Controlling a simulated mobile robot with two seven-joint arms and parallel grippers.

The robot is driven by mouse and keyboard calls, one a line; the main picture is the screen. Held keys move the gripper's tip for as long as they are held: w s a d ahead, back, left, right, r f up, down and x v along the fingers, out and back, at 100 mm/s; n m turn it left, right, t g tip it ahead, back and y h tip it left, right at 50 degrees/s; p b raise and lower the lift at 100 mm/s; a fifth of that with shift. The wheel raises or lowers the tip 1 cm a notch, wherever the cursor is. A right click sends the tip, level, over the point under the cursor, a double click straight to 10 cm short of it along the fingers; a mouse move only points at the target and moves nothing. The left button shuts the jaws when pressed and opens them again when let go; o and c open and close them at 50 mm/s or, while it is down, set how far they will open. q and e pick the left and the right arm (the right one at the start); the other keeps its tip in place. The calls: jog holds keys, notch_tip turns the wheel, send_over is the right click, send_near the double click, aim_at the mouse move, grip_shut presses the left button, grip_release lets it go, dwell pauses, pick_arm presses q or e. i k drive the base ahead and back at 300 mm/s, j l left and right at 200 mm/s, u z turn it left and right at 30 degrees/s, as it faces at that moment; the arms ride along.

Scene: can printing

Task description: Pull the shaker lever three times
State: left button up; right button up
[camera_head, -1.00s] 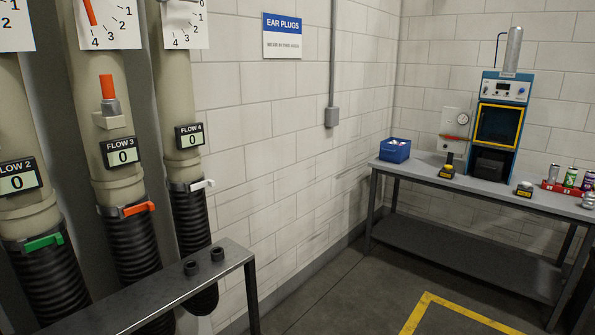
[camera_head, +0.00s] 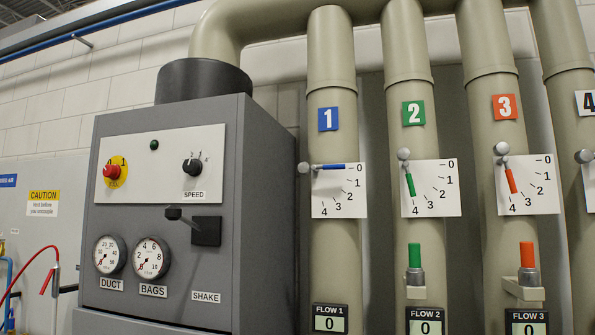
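The shaker lever (camera_head: 187,218) is a dark handle with a knob, on the front of a grey control cabinet (camera_head: 262,215). It points left from a black square mount, above the "SHAKE" label (camera_head: 206,297). Its arm looks about level, tilted slightly. Neither of my grippers is in the head view, and nothing touches the lever.
The cabinet also bears a red knob (camera_head: 111,171), a speed knob (camera_head: 192,167) and two gauges, "DUCT" (camera_head: 110,255) and "BAGS" (camera_head: 151,259). Beige pipes (camera_head: 333,250) with coloured levers stand close on its right. A red hose (camera_head: 40,262) hangs at the left. The space before the cabinet looks clear.

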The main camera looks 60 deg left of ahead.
aim_at(172, 212)
jog(key=u, duration=1.75)
